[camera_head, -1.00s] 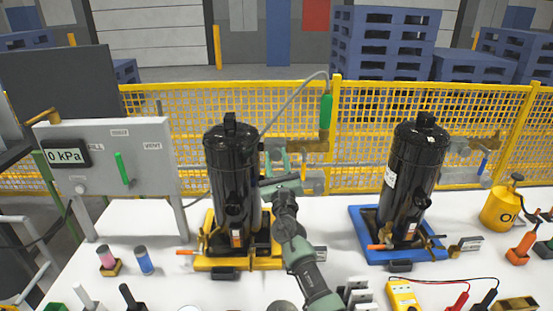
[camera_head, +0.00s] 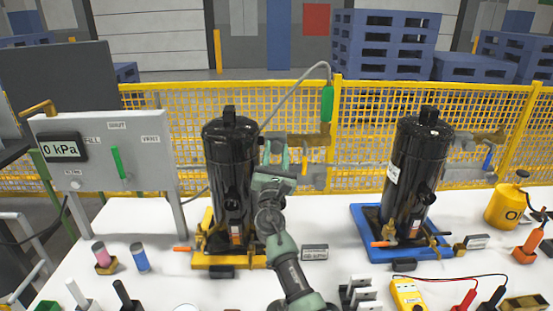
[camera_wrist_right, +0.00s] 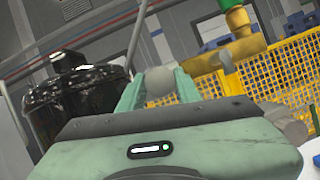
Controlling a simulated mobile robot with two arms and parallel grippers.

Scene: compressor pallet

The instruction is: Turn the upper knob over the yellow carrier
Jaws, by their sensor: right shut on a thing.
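The yellow carrier (camera_head: 240,262) stands on the white table and bears a tall black compressor (camera_head: 229,165). My right gripper (camera_head: 276,153) reaches up from below to the fittings just right of this compressor's upper part. In the right wrist view its green fingers are shut on a round grey knob (camera_wrist_right: 160,86), the upper knob. The palm is rolled and hides what lies below the knob. In the head view the knob itself is mostly hidden by the fingers. My left gripper does not show.
A brass fitting with a green-handled hose (camera_head: 327,104) is close right of the gripper. A second compressor stands on a blue carrier (camera_head: 385,257) farther right. A gauge panel (camera_head: 140,150) reading 0 kPa is at left. A multimeter (camera_head: 408,295) lies in front.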

